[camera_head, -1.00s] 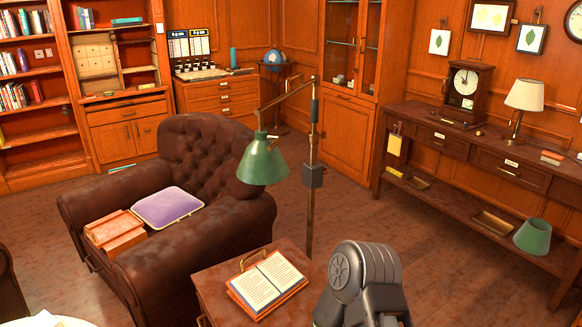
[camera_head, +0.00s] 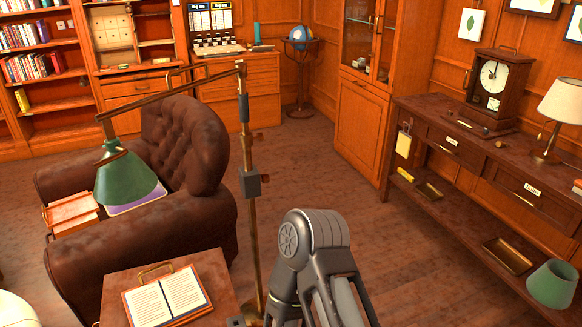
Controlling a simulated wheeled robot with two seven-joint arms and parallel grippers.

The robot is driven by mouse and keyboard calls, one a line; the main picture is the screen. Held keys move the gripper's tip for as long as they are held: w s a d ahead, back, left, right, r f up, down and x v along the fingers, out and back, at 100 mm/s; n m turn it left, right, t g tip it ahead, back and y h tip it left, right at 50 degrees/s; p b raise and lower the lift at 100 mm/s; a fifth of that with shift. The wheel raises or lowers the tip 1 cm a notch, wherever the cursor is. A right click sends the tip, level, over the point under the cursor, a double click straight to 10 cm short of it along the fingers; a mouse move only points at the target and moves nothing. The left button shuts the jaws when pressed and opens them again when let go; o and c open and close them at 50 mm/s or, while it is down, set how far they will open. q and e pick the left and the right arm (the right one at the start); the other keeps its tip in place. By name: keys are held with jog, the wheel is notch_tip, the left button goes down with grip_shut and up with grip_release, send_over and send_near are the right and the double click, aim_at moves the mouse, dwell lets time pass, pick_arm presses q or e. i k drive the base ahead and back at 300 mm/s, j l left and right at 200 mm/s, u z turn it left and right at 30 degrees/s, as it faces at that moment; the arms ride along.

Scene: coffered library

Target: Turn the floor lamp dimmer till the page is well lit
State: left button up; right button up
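The floor lamp has a brass pole (camera_head: 254,235), a jointed arm and a green shade (camera_head: 128,180) hanging at the left, in front of the armchair. A grey box (camera_head: 250,184) with a small knob on its right side sits midway up the pole; it looks like the dimmer. A dark sleeve sits higher on the pole. An open book (camera_head: 170,298) with pale pages lies on a stand on the wooden side table (camera_head: 118,290), below and right of the shade. A dark grey link of my arm rises at the bottom centre, right of the pole. Neither gripper shows.
A brown leather armchair (camera_head: 188,243) stands behind the side table. A long console table (camera_head: 425,112) along the right wall bears a clock (camera_head: 492,80) and a white-shaded lamp (camera_head: 563,100). The floor (camera_head: 330,170) between lamp and console is clear.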

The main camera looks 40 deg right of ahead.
aim_at(264, 178)
jog(key=k+l, duration=0.1)
jog(key=l, duration=1.05)
jog(key=k+l, duration=0.15)
jog(key=l, duration=0.4)
jog(key=k+l, duration=0.1)
jog(key=l, duration=1)
jog(key=i+l+u, duration=0.1)
jog(key=u, duration=0.3)
jog(key=l+u, duration=0.35)
jog(key=i+l+u, duration=0.1)
jog(key=l, duration=0.4)
jog(key=i+l+u, duration=0.1)
jog(key=i+l, duration=0.15)
jog(key=l, duration=0.25)
jog(key=i+l+u, duration=0.15)
jog(key=l, duration=0.35)
jog(key=i+l+u, duration=0.1)
jog(key=l, duration=0.45)
jog(key=i+l+u, duration=0.1)
jog(key=l, duration=0.45)
jog(key=i+l, duration=0.1)
jog(key=l, duration=0.55)
jog(key=i+l, duration=0.1)
jog(key=l, duration=0.55)
jog(key=i+l, duration=0.1)
jog(key=l, duration=0.55)
